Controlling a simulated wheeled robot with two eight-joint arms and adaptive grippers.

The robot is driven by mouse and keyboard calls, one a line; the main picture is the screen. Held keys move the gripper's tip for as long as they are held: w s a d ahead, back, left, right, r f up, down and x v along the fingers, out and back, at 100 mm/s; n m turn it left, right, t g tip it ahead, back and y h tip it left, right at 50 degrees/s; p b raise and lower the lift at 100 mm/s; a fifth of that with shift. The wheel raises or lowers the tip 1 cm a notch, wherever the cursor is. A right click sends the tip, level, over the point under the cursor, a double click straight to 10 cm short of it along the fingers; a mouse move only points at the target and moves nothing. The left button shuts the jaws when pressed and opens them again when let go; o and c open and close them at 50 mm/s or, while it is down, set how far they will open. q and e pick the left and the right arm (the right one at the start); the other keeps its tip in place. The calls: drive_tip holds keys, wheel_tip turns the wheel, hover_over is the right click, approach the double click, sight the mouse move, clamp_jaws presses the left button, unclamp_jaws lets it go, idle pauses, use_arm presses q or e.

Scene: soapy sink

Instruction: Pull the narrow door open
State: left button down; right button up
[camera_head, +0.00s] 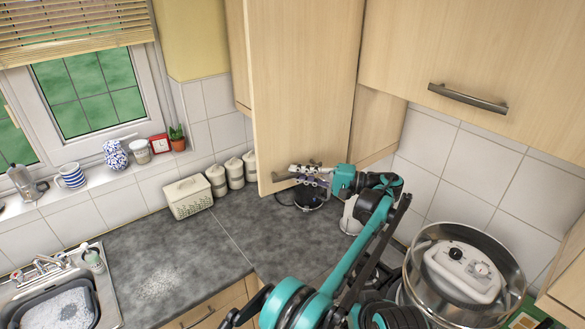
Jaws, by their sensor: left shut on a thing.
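The narrow door (303,82) is a tall pale wood wall-cabinet door in the upper middle of the head view. It stands at an angle to the cabinets beside it, and how far it is open is hard to tell. Its metal handle (283,177) is at its lower edge. My left gripper (308,174) is shut on the handle, with the teal and black arm reaching up from the bottom. The fingers hide part of the handle.
A wider cabinet door with a handle (468,97) is at the right. Below are a grey worktop (175,245), a cream bread bin (189,196), several canisters and a dark round object (309,196). A sink (60,297) is at the lower left. The left worktop is mostly clear.

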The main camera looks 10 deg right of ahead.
use_arm(q)
drive_tip(key=shift+s+d+n+g+p, duration=0.3)
drive_tip(key=shift+s+d+g+p, duration=0.05)
drive_tip(key=shift+s+g, duration=0.1)
idle(0.3)
